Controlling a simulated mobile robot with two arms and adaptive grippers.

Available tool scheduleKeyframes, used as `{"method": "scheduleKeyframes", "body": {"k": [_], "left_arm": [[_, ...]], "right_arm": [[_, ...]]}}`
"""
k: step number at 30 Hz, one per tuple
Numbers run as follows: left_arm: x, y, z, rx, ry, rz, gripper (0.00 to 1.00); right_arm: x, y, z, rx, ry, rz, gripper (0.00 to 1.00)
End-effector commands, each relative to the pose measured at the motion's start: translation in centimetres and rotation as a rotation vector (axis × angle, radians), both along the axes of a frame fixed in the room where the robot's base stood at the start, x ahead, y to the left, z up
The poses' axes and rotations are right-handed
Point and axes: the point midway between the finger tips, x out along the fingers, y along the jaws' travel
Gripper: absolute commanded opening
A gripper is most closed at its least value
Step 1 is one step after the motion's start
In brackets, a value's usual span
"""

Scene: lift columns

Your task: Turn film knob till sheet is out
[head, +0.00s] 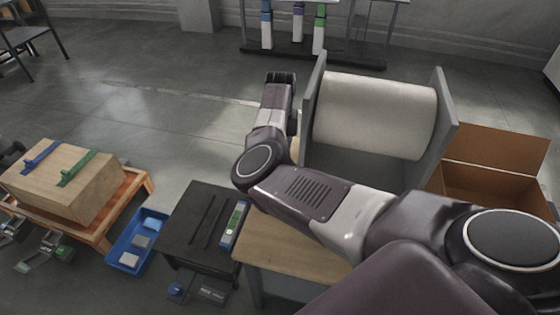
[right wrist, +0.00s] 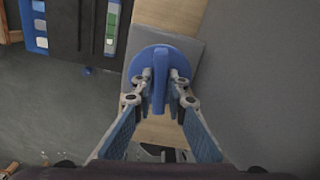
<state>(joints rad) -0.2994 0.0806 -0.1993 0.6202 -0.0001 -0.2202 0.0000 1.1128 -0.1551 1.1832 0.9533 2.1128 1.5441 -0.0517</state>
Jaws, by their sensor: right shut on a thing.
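A pale film roll (head: 375,112) lies between two grey side plates (head: 312,105) on a stand. The blue film knob (right wrist: 160,75), a round disc with a raised ridge, shows in the right wrist view in front of a grey plate. My right gripper (right wrist: 160,108) is shut on the knob's ridge, one finger on each side. In the head view my right arm crosses from the right to the left side plate, and its links hide the knob and fingertips. No loose sheet of film can be made out. My left gripper is not in view.
A wooden bench (head: 285,245) lies below my arm. Beside it are a black table (head: 190,225), a blue tray (head: 125,262) and a wooden box (head: 65,180) on an orange-edged stand. An open cardboard box (head: 495,160) is at right.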

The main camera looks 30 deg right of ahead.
Motion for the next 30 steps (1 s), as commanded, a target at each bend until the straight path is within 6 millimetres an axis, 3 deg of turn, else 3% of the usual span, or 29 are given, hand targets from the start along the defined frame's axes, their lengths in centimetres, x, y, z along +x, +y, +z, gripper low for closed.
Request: {"method": "scheduleKeyframes", "body": {"k": [21,22,24,26,30], "left_arm": [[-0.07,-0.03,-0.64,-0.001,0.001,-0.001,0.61],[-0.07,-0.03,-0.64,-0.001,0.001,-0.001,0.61],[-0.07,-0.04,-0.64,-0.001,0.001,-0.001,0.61],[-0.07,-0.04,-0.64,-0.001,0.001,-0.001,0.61],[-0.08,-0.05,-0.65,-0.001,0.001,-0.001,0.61]], "right_arm": [[0.1,-0.12,0.18,-0.002,-0.004,-0.072,0.0],[0.11,-0.11,0.18,-0.002,-0.004,-0.072,0.16],[0.1,-0.12,0.17,-0.002,-0.004,-0.072,0.24],[0.08,-0.1,0.15,-0.002,-0.004,-0.071,0.3],[0.04,-0.08,0.1,-0.002,-0.002,-0.071,0.3]]}}
